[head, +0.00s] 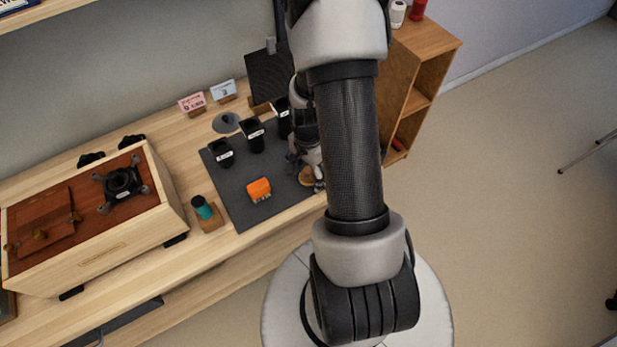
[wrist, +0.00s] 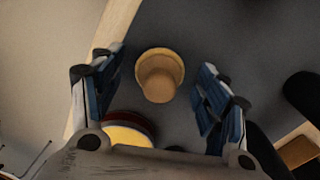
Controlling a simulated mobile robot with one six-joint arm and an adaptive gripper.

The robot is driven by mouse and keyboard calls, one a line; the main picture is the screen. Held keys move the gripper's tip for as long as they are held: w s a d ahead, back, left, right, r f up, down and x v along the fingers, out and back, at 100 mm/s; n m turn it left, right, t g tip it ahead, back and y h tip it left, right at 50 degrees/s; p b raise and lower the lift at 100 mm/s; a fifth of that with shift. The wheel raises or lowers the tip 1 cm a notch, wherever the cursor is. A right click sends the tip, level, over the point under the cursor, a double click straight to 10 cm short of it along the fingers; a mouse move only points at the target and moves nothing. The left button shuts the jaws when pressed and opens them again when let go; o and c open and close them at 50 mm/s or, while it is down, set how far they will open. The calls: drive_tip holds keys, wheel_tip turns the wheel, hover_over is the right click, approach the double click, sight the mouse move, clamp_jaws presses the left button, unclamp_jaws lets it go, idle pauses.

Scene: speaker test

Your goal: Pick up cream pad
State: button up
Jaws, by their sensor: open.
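A round, stepped tan piece with a cream rim (wrist: 160,75), which looks like the cream pad, stands on the dark grey mat between my fingers in the wrist view. In the head view a tan edge (head: 306,177) shows beside my gripper, mostly hidden by it. My gripper (wrist: 158,88) is open, with one finger on each side of the piece and a gap to both. A second round thing, a pale yellow disc (wrist: 127,136) with a dark red edge, lies nearer the gripper's palm, partly covered by it.
The dark mat (head: 235,190) holds an orange block (head: 259,190) and several black cups (head: 221,153). A teal-topped piece (head: 203,207) stands on a wood block beside the mat. A wooden box (head: 110,255) is at left, a wooden shelf (head: 430,45) at right. My arm hides part of the bench.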

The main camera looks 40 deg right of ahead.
drive_tip(key=shift+c, duration=0.3)
drive_tip(key=c, duration=1.2)
wheel_tip(320, 180, up, 20)
drive_tip(key=p, duration=0.7)
drive_tip(key=o, duration=0.6)
drive_tip(key=c, duration=0.4)
